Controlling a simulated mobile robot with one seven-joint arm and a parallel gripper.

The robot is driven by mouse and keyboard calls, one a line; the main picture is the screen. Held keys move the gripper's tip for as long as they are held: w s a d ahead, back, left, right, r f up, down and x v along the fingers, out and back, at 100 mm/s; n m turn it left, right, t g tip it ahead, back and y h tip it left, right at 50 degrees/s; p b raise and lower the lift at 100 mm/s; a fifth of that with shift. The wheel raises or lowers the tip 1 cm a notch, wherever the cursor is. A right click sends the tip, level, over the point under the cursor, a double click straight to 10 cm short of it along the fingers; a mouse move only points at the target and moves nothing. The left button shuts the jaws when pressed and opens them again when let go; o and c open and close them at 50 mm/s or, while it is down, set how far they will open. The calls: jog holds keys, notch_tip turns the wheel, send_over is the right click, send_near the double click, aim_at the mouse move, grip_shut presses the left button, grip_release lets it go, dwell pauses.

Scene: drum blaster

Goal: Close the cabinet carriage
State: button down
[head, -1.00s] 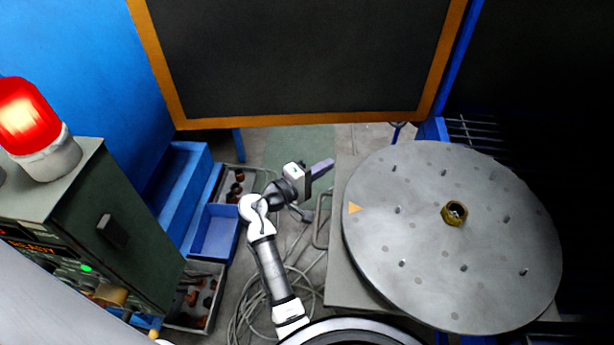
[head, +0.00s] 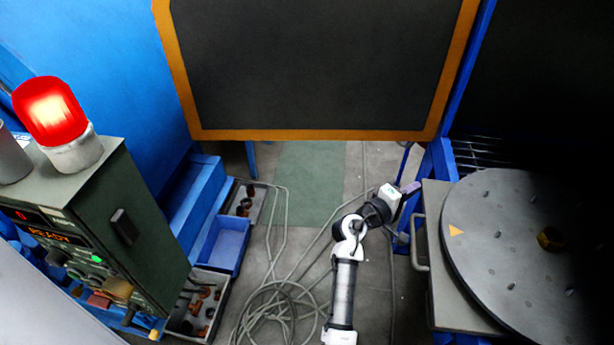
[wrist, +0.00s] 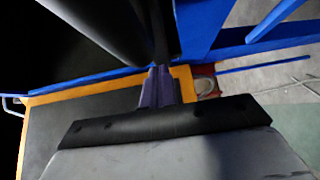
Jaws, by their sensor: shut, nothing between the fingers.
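The cabinet carriage (head: 436,255) is a grey platform at the right of the head view, carrying a large grey round plate (head: 492,262) with an orange triangle mark and a brass hub. The plate's right part lies in the dark of the cabinet (head: 560,110). A bar handle (head: 415,245) stands on the carriage's left side. My gripper (head: 411,188) is shut and empty at the carriage's far left corner, above the handle in the picture. Whether it touches the edge cannot be told. Its purple fingers (wrist: 160,88) show together in the wrist view, beside a dark body.
A dark panel with an orange frame (head: 310,135) stands at the back. A green console (head: 140,225) with a red lamp (head: 50,112) is on the left. Blue and grey bins (head: 225,245) and coiled cables (head: 280,310) lie on the floor. The green floor strip (head: 308,180) is clear.

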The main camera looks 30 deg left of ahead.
jog(key=w+d, duration=0.1)
jog(key=d, duration=0.2)
jog(key=w+d, duration=0.1)
jog(key=d, duration=0.3)
jog(key=w+d, duration=0.1)
jog(key=d, duration=0.2)
jog(key=shift+d+p, duration=0.2)
jog(key=shift+p, duration=0.2)
jog(key=shift+a, duration=0.1)
